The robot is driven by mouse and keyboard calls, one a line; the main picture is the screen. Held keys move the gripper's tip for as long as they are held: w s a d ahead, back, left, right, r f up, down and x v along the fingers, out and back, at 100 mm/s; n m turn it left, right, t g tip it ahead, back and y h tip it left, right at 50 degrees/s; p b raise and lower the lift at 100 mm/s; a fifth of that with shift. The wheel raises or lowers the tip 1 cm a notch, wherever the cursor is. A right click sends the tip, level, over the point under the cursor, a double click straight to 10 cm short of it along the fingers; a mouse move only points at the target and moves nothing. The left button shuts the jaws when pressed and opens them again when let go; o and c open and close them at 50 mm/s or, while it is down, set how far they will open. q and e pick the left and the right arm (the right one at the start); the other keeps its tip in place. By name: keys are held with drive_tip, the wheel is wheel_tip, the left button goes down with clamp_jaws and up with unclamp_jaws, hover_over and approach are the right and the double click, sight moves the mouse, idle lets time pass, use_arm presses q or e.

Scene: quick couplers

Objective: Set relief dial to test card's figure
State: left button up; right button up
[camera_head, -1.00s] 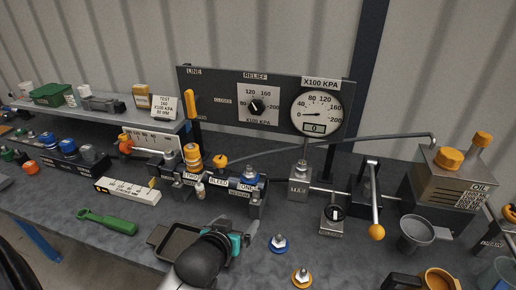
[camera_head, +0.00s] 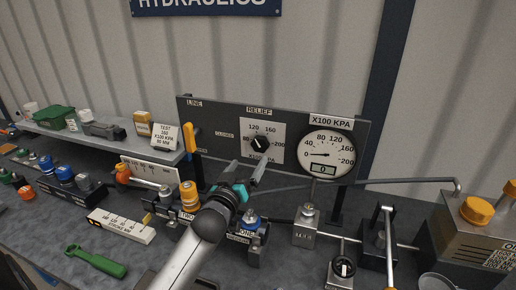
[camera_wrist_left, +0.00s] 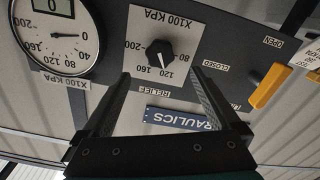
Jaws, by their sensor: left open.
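The relief dial (camera_head: 261,142) is a black knob on a white scale plate on the dark panel. In the left wrist view the dial (camera_wrist_left: 160,53) appears upside down, its white mark pointing near 120. The test card (camera_head: 165,137) stands on the shelf at the left and appears to read TEST 160, X100 KPA; its smaller print is unclear. My left gripper (camera_head: 248,171) is open and empty, just below and in front of the dial. In the left wrist view its two fingers (camera_wrist_left: 160,85) stand either side of the dial's image, apart from the knob. My right gripper is not in view.
A round gauge (camera_head: 326,154) sits right of the dial, needle low. A yellow lever (camera_head: 189,141) stands at the panel's left edge. A grey pipe (camera_head: 390,181) runs in front of the panel, and couplers (camera_head: 188,196) stand below it.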

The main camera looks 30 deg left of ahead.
sight(259, 146)
use_arm(q)
drive_tip(key=x, duration=0.9)
drive_tip(key=shift+w, duration=0.15)
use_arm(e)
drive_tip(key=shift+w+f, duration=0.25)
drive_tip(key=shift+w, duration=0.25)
use_arm(q)
drive_tip(key=c, duration=1.4)
drive_tip(key=m, duration=0.5)
drive_tip(key=shift+m, duration=0.3)
drive_tip(key=m, duration=0.5)
drive_tip(key=shift+m, duration=0.4)
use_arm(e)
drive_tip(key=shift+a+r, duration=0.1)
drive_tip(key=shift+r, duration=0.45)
use_arm(q)
drive_tip(key=shift+m+p, duration=0.3)
